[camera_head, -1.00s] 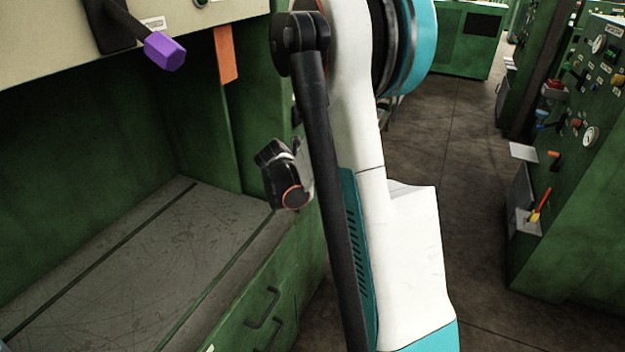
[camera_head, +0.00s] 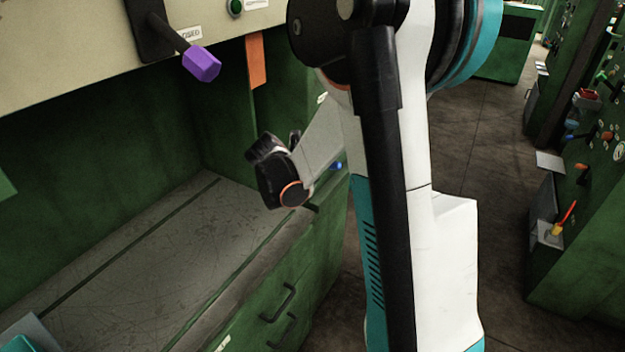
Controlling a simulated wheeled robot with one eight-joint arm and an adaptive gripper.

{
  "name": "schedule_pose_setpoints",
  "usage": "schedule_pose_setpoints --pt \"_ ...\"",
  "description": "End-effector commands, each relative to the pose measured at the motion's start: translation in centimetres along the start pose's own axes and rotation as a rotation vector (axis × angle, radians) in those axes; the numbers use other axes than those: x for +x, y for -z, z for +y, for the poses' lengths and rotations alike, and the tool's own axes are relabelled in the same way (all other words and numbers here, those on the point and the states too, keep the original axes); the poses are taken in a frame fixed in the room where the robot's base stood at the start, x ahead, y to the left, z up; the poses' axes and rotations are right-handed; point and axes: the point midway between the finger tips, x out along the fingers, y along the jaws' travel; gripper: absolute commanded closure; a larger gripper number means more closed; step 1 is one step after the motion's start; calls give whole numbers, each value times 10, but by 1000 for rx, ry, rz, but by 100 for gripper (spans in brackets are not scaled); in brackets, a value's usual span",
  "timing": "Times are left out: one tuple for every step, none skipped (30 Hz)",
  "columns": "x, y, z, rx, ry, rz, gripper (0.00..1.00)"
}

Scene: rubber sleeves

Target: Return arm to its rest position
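My arm stands upright across the middle of the head view, white and teal with black joints. Its end, my gripper (camera_head: 275,172), shows as a dark, compact shape with an orange ring, left of the arm's column. It is above the right edge of the grey worktop (camera_head: 150,240), apart from the purple knob. The fingers are small and partly turned away, so I cannot tell whether they are open or shut. I see nothing held in it.
A purple-tipped lever (camera_head: 202,64) juts from the beige panel (camera_head: 80,40) above the worktop. An orange strip (camera_head: 256,60) hangs beside it. Green drawers with black handles (camera_head: 280,302) are below. A green control cabinet (camera_head: 590,220) stands at the right. The floor (camera_head: 480,140) between is clear.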

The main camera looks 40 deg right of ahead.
Motion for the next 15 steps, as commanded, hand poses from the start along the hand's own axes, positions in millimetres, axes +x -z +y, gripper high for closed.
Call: schedule_pose_setpoints --pt "0 0 0 0 0 0 100" --pt "0 0 0 0 0 0 100" --pt "0 0 0 0 0 0 100" --pt "0 0 0 0 0 0 100" --pt "0 0 0 0 0 0 100" --pt "0 0 0 0 0 0 100" --pt "0 0 0 0 0 0 100" --pt "0 0 0 0 0 0 100" --pt "0 0 0 0 0 0 100" --pt "0 0 0 1 0 0 100" --pt "0 0 0 4 -1 1 100" --pt "-2 0 0 12 -4 3 100" --pt "-5 0 -1 25 -8 6 100" --pt "-9 1 -1 42 -13 9 100" --pt "-15 1 -2 74 -22 16 100"
